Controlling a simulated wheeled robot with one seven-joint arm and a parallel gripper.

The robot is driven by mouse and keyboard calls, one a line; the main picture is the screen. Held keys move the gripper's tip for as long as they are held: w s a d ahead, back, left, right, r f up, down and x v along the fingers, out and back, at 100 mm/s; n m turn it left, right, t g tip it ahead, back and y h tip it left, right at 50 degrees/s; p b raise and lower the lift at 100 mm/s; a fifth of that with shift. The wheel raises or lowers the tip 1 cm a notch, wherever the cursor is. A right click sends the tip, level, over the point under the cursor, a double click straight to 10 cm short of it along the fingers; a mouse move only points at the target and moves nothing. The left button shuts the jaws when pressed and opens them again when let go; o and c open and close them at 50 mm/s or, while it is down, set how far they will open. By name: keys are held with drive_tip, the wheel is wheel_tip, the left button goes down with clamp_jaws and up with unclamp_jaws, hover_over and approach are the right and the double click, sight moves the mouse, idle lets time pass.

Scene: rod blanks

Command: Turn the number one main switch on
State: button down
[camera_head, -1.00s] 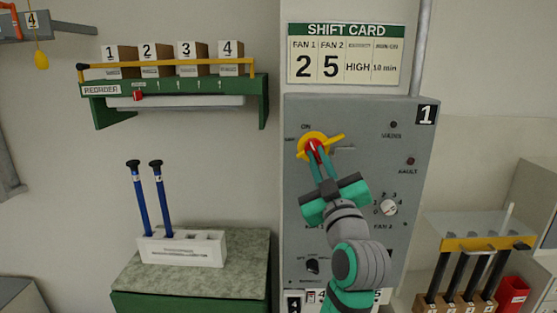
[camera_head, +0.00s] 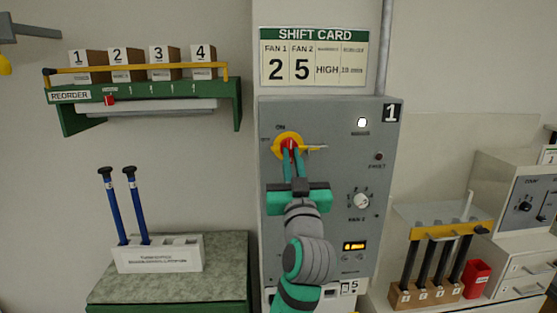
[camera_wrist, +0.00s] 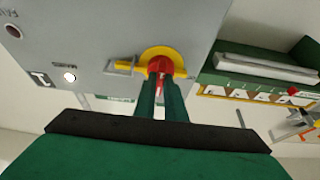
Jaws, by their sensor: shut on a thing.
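The main switch, a red handle (camera_head: 290,143) on a yellow round plate (camera_head: 278,145), sits at the upper left of the grey panel (camera_head: 330,125) marked 1. An ON label is above it. My gripper (camera_head: 292,153) is shut on the red handle, its two green fingers on either side, pointing up. In the wrist view the red handle (camera_wrist: 160,65) shows between the fingertips (camera_wrist: 161,80), and the fingers hide part of it. The handle looks close to upright. A lamp (camera_head: 361,122) at the panel's upper right glows white, and a small display (camera_head: 354,246) glows orange.
A dial (camera_head: 361,200) and a dark fault lamp (camera_head: 379,156) are to the right of my arm. A green shelf (camera_head: 150,97) with numbered boxes hangs at left. Blue rods stand in a white holder (camera_head: 160,262) at lower left. A rack (camera_head: 452,232) stands at right.

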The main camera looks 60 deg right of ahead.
drive_tip(key=shift+d+f, duration=0.1)
drive_tip(key=shift+f, duration=0.1)
drive_tip(key=c, duration=1.8)
unclamp_jaws()
drive_tip(key=shift+s, duration=0.1)
drive_tip(key=shift+r, duration=0.1)
drive_tip(key=v, duration=1.1)
drive_tip(key=shift+r, duration=0.15)
